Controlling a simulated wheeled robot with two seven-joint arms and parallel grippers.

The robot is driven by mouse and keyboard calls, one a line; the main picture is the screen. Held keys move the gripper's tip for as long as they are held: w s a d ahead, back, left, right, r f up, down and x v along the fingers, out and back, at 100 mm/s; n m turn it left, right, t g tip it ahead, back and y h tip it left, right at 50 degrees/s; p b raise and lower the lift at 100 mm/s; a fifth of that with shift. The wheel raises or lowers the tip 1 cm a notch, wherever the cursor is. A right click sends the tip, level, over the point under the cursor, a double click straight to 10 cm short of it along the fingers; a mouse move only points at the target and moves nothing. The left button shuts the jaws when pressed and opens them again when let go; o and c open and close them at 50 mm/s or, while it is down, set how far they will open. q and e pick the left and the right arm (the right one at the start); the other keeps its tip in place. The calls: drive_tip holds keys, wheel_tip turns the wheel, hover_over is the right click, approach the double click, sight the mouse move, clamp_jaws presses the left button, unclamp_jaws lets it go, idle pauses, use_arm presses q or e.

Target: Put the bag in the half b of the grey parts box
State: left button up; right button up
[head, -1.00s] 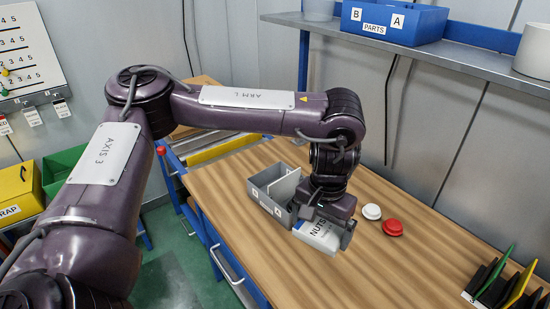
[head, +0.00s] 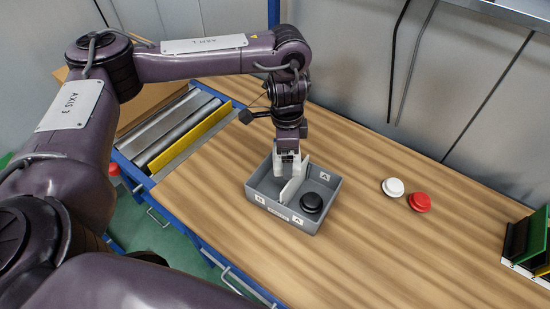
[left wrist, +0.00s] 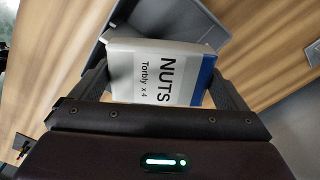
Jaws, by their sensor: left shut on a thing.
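The bag (left wrist: 160,75), a white packet with a blue band marked NUTS, is between the fingers of my left gripper in the left wrist view. My left gripper (head: 288,168) is shut on it and points down over the back of the grey parts box (head: 252,194), on the B side of the divider. In the head view the bag is hard to tell from the pale fingers and the divider (head: 292,190). The label B is on the box's front left, and A labels are on the right. I cannot tell whether the bag touches the box. My right gripper is out of view.
A black round part (head: 312,203) lies in the A half. A white disc (head: 393,187) and a red disc (head: 420,202) lie on the wooden bench to the right. A rack with coloured plates (head: 530,245) stands at the right edge. The bench front is clear.

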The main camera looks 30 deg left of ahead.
use_arm(q)
drive_tip(key=f+m, duration=0.1)
drive_tip(key=a+f+m, duration=0.1)
drive_tip(key=m, duration=0.3)
drive_tip(key=shift+a+f, duration=0.35)
drive_tip(key=shift+f, duration=0.05)
drive_tip(key=f+m+b, duration=0.1)
drive_tip(key=f, duration=0.1)
drive_tip(key=a+f+m+b, duration=0.1)
drive_tip(key=f+b, duration=0.1)
drive_tip(key=f, duration=0.1)
drive_tip(key=shift+f+b, duration=0.2)
drive_tip(key=shift+b, duration=0.1)
drive_tip(key=b, duration=0.5)
hover_over(276, 187)
wheel_tip(276, 187, down, 4)
drive_tip(key=shift+f, duration=0.2)
drive_tip(key=shift+f+b, duration=0.4)
drive_tip(key=shift+b, duration=0.05)
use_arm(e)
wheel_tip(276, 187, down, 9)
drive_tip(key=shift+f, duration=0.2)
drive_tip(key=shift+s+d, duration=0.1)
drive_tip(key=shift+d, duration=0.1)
use_arm(q)
drive_tip(key=shift+f+b, duration=0.3)
drive_tip(key=shift+f, duration=0.3)
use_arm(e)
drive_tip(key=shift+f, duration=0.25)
